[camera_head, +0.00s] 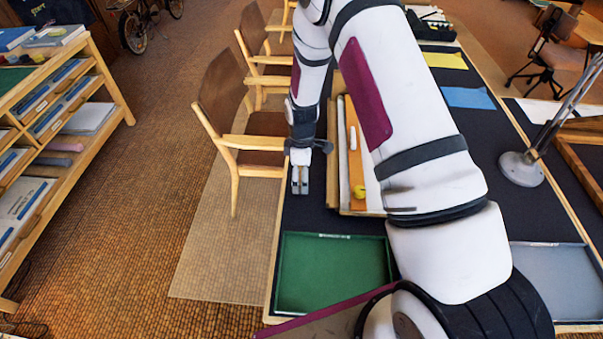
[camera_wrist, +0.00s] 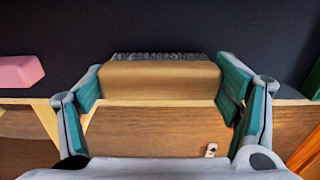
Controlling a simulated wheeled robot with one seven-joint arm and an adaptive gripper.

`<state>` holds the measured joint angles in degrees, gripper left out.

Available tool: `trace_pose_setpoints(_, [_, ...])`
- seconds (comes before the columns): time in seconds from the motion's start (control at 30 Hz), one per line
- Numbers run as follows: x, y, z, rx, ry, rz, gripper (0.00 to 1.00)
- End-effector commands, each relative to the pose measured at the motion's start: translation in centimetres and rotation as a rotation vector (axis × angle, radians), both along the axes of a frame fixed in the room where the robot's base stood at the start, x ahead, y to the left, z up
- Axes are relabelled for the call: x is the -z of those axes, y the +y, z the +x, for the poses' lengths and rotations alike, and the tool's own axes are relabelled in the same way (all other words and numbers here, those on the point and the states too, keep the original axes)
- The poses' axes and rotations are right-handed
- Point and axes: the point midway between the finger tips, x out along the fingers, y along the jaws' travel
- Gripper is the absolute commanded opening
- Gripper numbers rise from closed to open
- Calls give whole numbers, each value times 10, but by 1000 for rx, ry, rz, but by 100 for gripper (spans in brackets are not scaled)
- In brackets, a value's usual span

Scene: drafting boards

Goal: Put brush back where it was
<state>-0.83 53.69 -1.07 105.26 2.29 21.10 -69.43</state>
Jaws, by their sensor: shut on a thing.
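My gripper (camera_head: 300,182) is over the left edge of the dark-topped table, near the front chair. In the wrist view my gripper (camera_wrist: 160,82) is shut on the brush (camera_wrist: 160,78). The brush has a tan wooden back and a strip of grey bristles along its far side. It is held crosswise between the two teal finger pads, over the table's edge. In the head view I cannot make out the brush. The wrist view does not clearly show whether the bristles touch the dark surface (camera_wrist: 180,25).
A green tray (camera_head: 335,272) lies at the table's front left and a grey tray (camera_head: 557,282) at the front right. A wooden board (camera_head: 356,165) is partly behind my arm. A lamp (camera_head: 522,168) stands right. A chair (camera_head: 250,140) adjoins the left edge. A pink block (camera_wrist: 20,71) lies left.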

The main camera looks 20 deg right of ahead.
Motion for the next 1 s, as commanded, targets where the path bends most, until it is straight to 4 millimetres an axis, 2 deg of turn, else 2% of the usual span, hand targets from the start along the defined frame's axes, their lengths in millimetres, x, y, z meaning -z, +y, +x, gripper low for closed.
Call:
trace_pose_setpoints(0.03, [2,0,0,0,1,0,52])
trace_pose_setpoints(0.07, [2,0,0,0,1,0,89])
trace_pose_setpoints(0.1, [2,0,0,0,1,0,98])
trace_pose_setpoints(0.57, [-4,0,0,1,-1,1,100])
trace_pose_setpoints(0.77, [-33,0,1,0,-4,1,100])
trace_pose_setpoints(1.0, [-83,0,2,1,-4,0,100])
